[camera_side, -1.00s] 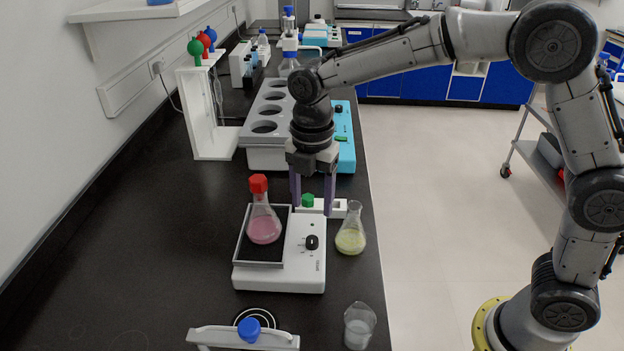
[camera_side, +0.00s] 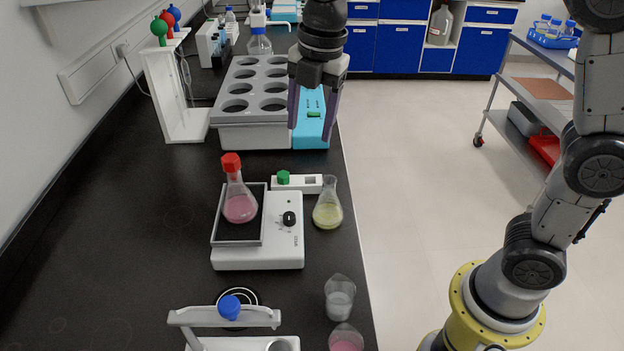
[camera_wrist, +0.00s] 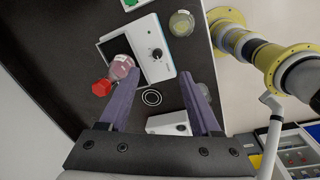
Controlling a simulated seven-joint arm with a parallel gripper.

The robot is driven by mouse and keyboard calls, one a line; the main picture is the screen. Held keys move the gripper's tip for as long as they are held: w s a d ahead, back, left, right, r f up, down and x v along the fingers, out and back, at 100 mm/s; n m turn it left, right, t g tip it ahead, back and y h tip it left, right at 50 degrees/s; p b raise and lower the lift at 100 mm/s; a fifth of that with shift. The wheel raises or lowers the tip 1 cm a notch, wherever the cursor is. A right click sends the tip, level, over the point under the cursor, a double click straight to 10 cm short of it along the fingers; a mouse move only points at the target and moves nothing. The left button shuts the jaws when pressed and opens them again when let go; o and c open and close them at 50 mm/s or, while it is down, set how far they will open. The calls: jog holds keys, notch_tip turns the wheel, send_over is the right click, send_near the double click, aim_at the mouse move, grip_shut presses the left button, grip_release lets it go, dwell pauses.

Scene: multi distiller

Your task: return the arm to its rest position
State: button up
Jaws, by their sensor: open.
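My gripper (camera_side: 311,122) is open and empty, raised above the bench near the grey rack and the light-blue device, with its purple fingers pointing down. In the wrist view its two fingers (camera_wrist: 160,105) stand wide apart with nothing between them but the bench and devices far below. A flask of pink liquid with a red cap (camera_side: 239,205) stands on the dark plate of a white device (camera_side: 258,258). It also shows in the wrist view (camera_wrist: 120,68). A flask of yellow liquid (camera_side: 328,210) stands to the right of that device.
A grey rack with round holes (camera_side: 243,134) and a light-blue device (camera_side: 311,134) stand behind. A white stand (camera_side: 180,115) is at the left. Two beakers (camera_side: 340,295) (camera_side: 346,340) and a blue-knobbed white device (camera_side: 222,315) are in front. Open floor lies right.

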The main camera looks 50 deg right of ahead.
jog(key=s+d+r+m+t, duration=0.1)
jog(key=s+d+r+m, duration=0.1)
jog(key=s+d+m, duration=0.3)
jog(key=s+d+r+m+t, duration=0.2)
jog(key=s+m, duration=0.1)
jog(key=s, duration=0.5)
jog(key=s+d+f+m+t, duration=0.1)
jog(key=s+d+f+m, duration=0.1)
jog(key=s+f+m, duration=0.5)
jog(key=shift+s+f+m, duration=0.4)
jog(key=shift+s+m, duration=0.4)
jog(key=shift+m, duration=2.6)
jog(key=shift+d, duration=0.1)
